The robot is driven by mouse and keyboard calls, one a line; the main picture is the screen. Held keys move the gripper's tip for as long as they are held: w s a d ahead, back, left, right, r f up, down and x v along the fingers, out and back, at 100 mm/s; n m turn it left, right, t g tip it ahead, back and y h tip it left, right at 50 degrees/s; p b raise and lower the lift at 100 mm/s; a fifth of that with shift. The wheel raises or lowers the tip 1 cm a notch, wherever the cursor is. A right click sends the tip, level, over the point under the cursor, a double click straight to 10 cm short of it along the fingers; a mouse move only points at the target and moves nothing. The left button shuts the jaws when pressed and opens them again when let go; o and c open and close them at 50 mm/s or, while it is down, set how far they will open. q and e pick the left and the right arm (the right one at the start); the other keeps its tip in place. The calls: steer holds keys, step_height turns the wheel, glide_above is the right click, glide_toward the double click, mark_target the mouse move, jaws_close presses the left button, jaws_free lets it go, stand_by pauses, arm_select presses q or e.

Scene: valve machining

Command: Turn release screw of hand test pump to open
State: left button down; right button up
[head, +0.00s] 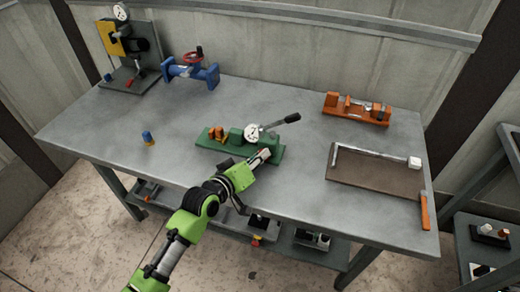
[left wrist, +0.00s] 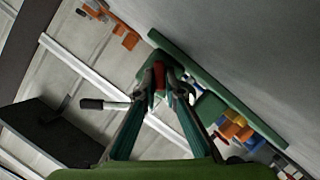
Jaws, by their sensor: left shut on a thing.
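The green hand test pump (head: 237,142) stands near the middle of the grey table, with a round white gauge (head: 252,133) and a black-gripped lever (head: 291,118) pointing up right. My left gripper (head: 264,156) reaches the pump's right end from the front. In the left wrist view my left gripper (left wrist: 160,78) is shut on a small red piece at the pump's end, which looks like the release screw (left wrist: 158,74). The fingers partly hide it, so how far it is turned cannot be told. The lever (left wrist: 103,104) also shows there. My right gripper is not in view.
An orange fixture (head: 357,109) stands at the back right. A brown mat (head: 370,172) lies in front of it. A blue valve (head: 190,72) with a red handwheel and a gauge stand (head: 124,60) are at the back left. A small blue-and-tan part (head: 147,138) stands left of the pump.

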arm_select(q)
steer(key=m+p, duration=0.1)
steer(key=m+y+p, duration=0.1)
steer(key=p, duration=0.1)
steer(key=m+y+p, duration=0.1)
steer(key=p, duration=0.1)
steer(key=shift+s+d+r, duration=0.1)
steer(key=shift+d+r, duration=0.15)
steer(key=shift+r, duration=0.1)
steer(key=shift+d+f+m+y+p, duration=0.1)
steer(key=shift+m+y+p, duration=0.5)
steer(key=shift+m+p, duration=0.15)
steer(key=shift+m+t+y, duration=0.3)
steer(key=shift+m+t, duration=0.1)
steer(key=shift+m, duration=0.15)
steer(key=shift+f, duration=0.1)
steer(key=c, duration=2.4)
jaws_free()
